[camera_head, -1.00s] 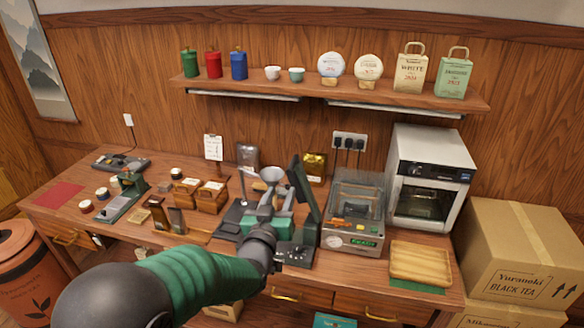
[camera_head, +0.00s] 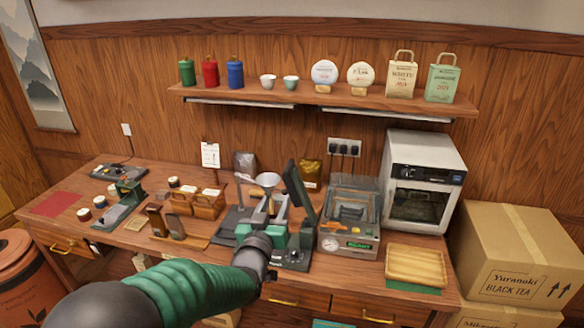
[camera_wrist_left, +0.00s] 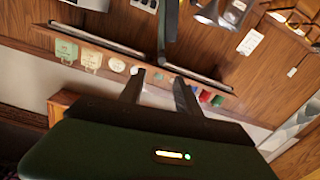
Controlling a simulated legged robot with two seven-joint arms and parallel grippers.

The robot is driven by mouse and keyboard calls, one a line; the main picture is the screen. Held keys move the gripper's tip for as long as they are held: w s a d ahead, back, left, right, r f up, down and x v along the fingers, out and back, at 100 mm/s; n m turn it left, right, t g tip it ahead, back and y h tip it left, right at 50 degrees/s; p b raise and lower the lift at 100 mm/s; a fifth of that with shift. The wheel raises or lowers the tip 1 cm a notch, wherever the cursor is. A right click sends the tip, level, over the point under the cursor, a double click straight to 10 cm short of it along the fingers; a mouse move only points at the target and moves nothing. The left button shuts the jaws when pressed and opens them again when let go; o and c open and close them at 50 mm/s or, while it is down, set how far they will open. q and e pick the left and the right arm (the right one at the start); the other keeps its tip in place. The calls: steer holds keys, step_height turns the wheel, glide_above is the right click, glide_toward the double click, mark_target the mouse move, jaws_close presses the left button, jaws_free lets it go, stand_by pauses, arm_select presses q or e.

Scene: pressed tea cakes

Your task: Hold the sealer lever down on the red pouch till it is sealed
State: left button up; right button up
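My left gripper (camera_head: 270,208) reaches over the middle of the desk, its two grey fingers apart with nothing between them. The open fingers also show in the left wrist view (camera_wrist_left: 157,88). Just right of it stands a dark device (camera_head: 292,258) with a tall dark arm or lid (camera_head: 301,190) tilted up. The gripper and wrist hide part of this device, and I cannot tell whether it is the sealer. A flat grey corded device (camera_head: 119,171) lies at the far left. I cannot make out a red pouch. My right gripper is not in view.
A clear-lidded machine (camera_head: 349,215) with a green display stands right of the dark device. A wooden tray (camera_head: 416,266) lies at the front right. A funnel (camera_head: 267,179) stands behind the gripper. A red mat (camera_head: 56,204) lies at the left.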

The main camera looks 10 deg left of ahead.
arm_select(q)
steer(key=s+b, duration=0.2)
steer(key=s, duration=0.9)
steer(key=shift+s, duration=0.35)
